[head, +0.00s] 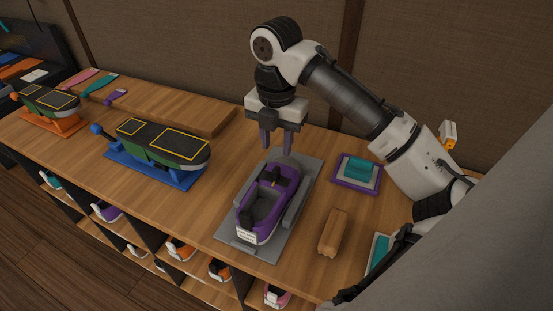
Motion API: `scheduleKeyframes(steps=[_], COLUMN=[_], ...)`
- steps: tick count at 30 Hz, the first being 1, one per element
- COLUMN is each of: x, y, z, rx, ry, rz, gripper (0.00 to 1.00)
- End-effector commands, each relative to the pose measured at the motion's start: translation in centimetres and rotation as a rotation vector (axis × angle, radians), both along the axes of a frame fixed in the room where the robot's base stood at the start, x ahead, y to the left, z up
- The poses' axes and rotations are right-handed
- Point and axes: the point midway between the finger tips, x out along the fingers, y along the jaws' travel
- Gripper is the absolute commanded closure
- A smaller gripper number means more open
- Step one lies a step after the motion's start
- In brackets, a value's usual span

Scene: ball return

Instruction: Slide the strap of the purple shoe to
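The purple shoe (271,203) sits in a grey holder (301,202) on the wooden counter. Its opening faces up, and its white-labelled end points to the front. A dark strap (272,177) shows across the far part of the opening; its exact position is too small to tell. My gripper (279,146) points down above the far end of the shoe. Its two purple-grey fingers are apart with a visible gap and nothing between them. I cannot tell whether the fingertips touch the shoe.
A wooden block (333,233) and a purple-rimmed tray (357,174) with a teal pad lie to the right. A green-and-black form on a blue base (155,169) stands left, another on an orange base (52,122) farther left. Shelves below the counter (150,225) hold several shoes.

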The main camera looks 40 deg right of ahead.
Motion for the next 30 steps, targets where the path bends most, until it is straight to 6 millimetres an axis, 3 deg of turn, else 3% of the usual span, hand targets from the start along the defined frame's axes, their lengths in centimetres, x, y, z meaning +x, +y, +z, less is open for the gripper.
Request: scheduleKeyframes(steps=[3,10,30], x=[0.0,0.0,0.0], y=[0.0,0.0,0.0], z=[2.7,5.8,6.4], rx=[-0.003,-0.001,0.001], ry=[-0.002,0.000,0.001], rz=[-0.001,-0.001,0.000], gripper=[0.65,0.65,0.65])
